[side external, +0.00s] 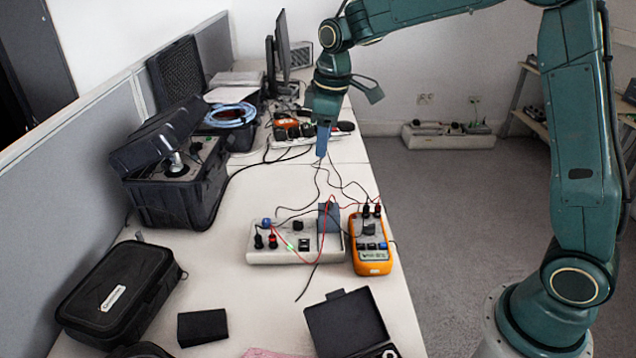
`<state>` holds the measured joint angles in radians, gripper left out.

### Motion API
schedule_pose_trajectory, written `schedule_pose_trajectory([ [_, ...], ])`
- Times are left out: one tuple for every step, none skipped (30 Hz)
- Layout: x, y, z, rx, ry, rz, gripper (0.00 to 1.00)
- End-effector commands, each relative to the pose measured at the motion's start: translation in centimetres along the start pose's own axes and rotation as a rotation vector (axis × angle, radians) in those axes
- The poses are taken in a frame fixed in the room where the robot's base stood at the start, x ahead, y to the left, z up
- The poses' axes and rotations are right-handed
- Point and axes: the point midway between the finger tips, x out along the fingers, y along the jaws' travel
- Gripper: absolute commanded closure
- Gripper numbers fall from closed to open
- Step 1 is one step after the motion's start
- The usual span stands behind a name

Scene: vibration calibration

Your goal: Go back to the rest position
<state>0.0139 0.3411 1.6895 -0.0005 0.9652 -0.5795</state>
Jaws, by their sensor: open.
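My green arm comes in from the right and bends over the desk. My gripper (322,142) points down above the desk's far half, with blue fingertips, open. It hangs over black and red cables. Whether a cable touches the fingertips is too small to tell.
An open black case (178,190) stands at the left with blue coiled cable (231,115) behind. A zipped black case (118,297), a small black pouch (202,327) and an open black box (347,324) lie in front. Monitors (282,45) stand at the back. Grey floor is clear right of the desk.

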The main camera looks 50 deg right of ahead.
Motion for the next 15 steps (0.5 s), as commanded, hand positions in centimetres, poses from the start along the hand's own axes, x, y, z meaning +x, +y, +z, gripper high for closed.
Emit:
schedule_pose_trajectory([
  [-1.2, -0.5, 0.7, 0.018, 0.013, 0.008, 0.52],
  [-1.8, -0.8, 1.1, 0.03, 0.019, 0.012, 0.52],
  [-2.5, -1.2, 1.7, 0.044, 0.027, 0.016, 0.52],
  [-3.0, -1.5, 2.1, 0.057, 0.033, 0.02, 0.52],
  [-3.5, -1.8, 2.5, 0.067, 0.038, 0.023, 0.52],
  [-4.2, -2.1, 3.1, 0.083, 0.047, 0.028, 0.52],
  [-4.7, -2.5, 3.5, 0.095, 0.053, 0.031, 0.52],
  [-5.1, -2.8, 4.0, 0.106, 0.06, 0.034, 0.52],
  [-5.7, -3.2, 4.6, 0.122, 0.068, 0.038, 0.52],
  [-6.1, -3.5, 5.1, 0.132, 0.074, 0.041, 0.52],
  [-6.6, -3.8, 5.5, 0.145, 0.082, 0.044, 0.52],
  [-7.1, -4.2, 6.2, 0.159, 0.09, 0.048, 0.52],
  [-7.4, -4.5, 6.6, 0.171, 0.097, 0.051, 0.52],
  [-7.8, -4.9, 7.1, 0.183, 0.103, 0.053, 0.52],
  [-8.2, -5.3, 7.8, 0.198, 0.112, 0.057, 0.52],
])
